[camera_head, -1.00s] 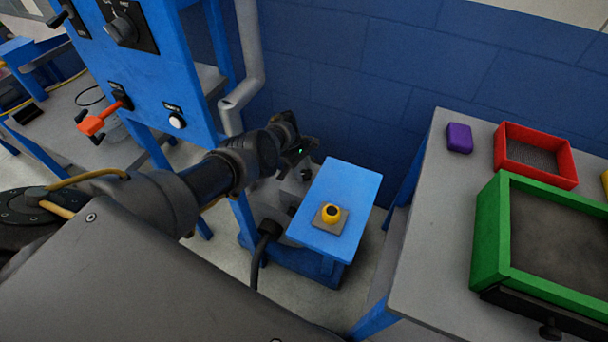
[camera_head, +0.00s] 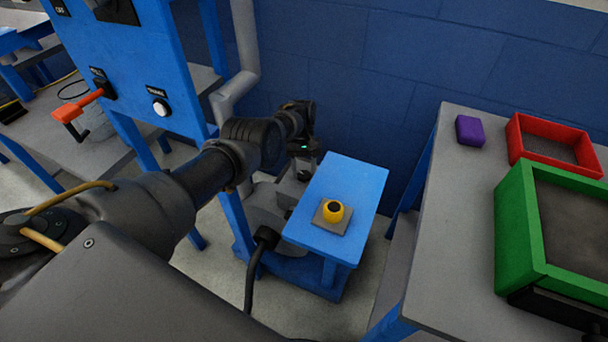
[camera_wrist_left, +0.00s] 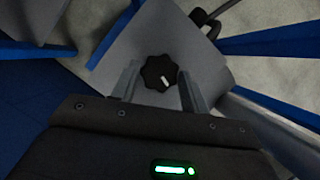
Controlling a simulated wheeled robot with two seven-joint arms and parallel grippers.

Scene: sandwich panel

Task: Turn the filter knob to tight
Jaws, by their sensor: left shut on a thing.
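The filter knob (camera_wrist_left: 159,73) is black and lobed, with a white mark on its face pointing down and slightly right in the left wrist view. It sits on a grey housing (camera_wrist_left: 198,52). My left gripper (camera_wrist_left: 160,86) has one finger on each side of the knob and is shut on it. In the head view my left gripper (camera_head: 303,163) is low beside the blue stand, and the knob is too small and covered there to read. No scale words such as "tight" are legible. My right gripper is not in view.
A small blue table (camera_head: 352,184) with a yellow ring-like part (camera_head: 334,211) stands just right of my left gripper. A blue panel (camera_head: 140,60) with an orange-red lever (camera_head: 88,102) is at left. A grey table (camera_head: 425,240) holds a green frame (camera_head: 515,235), red tray (camera_head: 515,140) and purple block (camera_head: 469,130).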

